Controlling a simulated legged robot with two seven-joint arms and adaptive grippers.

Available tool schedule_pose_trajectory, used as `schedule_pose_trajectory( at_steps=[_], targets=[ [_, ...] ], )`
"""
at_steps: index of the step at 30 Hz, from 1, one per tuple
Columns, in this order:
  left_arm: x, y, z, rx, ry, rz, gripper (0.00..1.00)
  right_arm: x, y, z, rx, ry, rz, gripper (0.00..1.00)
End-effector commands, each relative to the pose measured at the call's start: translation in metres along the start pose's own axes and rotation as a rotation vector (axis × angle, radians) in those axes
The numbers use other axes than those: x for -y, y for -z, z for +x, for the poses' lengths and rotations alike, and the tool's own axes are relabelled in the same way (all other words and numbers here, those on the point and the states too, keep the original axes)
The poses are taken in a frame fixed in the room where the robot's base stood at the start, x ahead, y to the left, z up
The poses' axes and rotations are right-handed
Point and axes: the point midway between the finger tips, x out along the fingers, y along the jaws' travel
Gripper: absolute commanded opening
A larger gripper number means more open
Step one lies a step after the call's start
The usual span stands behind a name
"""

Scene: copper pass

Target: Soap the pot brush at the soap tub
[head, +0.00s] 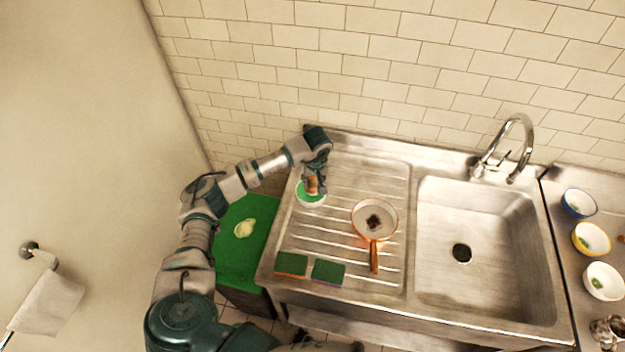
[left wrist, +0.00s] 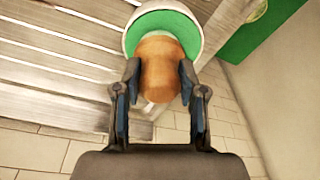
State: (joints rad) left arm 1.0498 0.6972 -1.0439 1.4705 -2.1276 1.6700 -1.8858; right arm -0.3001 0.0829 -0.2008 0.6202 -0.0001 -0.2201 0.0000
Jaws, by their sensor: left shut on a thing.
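The soap tub (head: 311,199) is a round white tub with green inside, at the back left of the drainboard. It also shows in the left wrist view (left wrist: 137,20). My left gripper (head: 315,188) is over the tub, pointing down, shut on the wooden pot brush (head: 312,184). In the left wrist view the gripper (left wrist: 160,82) has a finger on each side of the brush's brown wooden body (left wrist: 160,68). The brush's lower end is over or in the green; I cannot tell whether it touches. My right gripper is not in view.
A copper pan (head: 358,222) with a dark patch lies on the drainboard (head: 338,165). Two sponges (head: 291,264) (head: 328,272) lie at the front edge. The sink (head: 490,240) is empty, with a tall tap (head: 518,150). Several bowls (head: 590,238) stand at right.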

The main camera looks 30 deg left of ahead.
Motion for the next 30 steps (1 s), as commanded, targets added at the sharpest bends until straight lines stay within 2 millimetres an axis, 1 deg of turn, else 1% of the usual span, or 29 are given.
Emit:
schedule_pose_trajectory(
  at_steps=[4, 9, 13, 18, 21, 25, 30],
  targets=[
    [0.002, 0.003, -0.012, 0.0, -0.002, -0.001, 0.13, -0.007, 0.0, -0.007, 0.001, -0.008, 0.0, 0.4],
    [0.003, 0.006, -0.027, -0.001, -0.002, -0.002, 0.13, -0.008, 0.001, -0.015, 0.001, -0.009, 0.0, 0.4],
    [0.002, 0.007, -0.039, -0.001, -0.001, -0.002, 0.13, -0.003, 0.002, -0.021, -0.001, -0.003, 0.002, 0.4],
    [0.001, 0.009, -0.054, -0.002, -0.002, -0.001, 0.13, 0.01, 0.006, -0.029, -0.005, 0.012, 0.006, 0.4],
    [0.001, 0.009, -0.063, -0.003, 0.0, -0.001, 0.13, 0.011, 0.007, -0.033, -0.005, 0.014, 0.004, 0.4],
    [0.001, 0.01, -0.069, -0.002, 0.001, 0.0, 0.13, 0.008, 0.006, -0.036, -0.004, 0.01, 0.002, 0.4],
    [0.003, 0.011, -0.067, 0.0, -0.001, -0.001, 0.13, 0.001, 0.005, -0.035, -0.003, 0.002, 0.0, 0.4]
  ],
)
